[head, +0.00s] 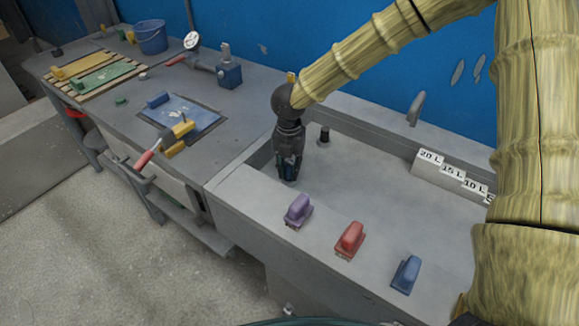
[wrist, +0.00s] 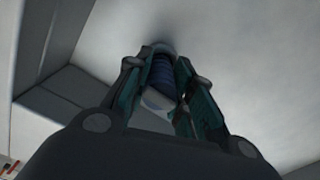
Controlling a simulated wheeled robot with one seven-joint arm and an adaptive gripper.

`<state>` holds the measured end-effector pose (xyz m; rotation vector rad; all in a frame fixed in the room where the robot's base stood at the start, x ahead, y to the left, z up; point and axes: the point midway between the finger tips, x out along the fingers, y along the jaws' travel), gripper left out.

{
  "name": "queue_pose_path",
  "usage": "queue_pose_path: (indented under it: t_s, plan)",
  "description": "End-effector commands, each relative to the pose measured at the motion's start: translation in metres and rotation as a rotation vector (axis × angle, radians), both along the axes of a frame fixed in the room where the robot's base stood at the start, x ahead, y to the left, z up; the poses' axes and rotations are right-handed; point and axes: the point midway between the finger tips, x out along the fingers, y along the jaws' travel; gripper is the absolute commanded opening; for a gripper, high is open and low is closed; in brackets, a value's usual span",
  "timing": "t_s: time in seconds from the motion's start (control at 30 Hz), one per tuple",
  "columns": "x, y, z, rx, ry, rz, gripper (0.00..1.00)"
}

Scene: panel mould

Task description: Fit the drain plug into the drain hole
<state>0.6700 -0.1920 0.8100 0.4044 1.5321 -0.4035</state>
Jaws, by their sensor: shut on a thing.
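My gripper (head: 288,172) points down inside the grey basin, near its left end. It is shut on a dark blue, ribbed piece, which I take as the drain plug (wrist: 160,72); it shows between the fingers in the wrist view. Its far end meets a grey rounded edge near the pale basin floor (wrist: 235,45). I cannot tell whether it touches the floor or sits in a hole. The drain hole is not clearly visible.
Purple (head: 298,210), red (head: 349,240) and blue (head: 406,275) handled blocks sit on the front ledge. A stepped block with litre marks (head: 450,174) lies right. A workbench with tools (head: 130,115) is left.

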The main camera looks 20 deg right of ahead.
Motion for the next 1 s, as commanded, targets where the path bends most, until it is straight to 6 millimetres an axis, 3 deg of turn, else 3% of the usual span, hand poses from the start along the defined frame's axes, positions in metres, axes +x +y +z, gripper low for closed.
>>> queue_pose_path:
  t_s: [0.03,0.13,0.17,0.57,0.77,1.0]
  plan:
    - [0.0,0.0,-0.001,0.0,0.0,0.0,0.26]
    - [0.0,0.0,-0.001,0.0,0.0,0.0,0.44]
    - [0.0,0.0,-0.001,0.0,0.0,0.0,0.46]
    - [0.0,0.0,0.004,0.0,0.0,0.0,0.46]
    - [0.001,0.0,0.031,0.001,-0.003,0.0,0.46]
    - [0.001,0.0,0.076,0.001,-0.003,-0.001,0.46]
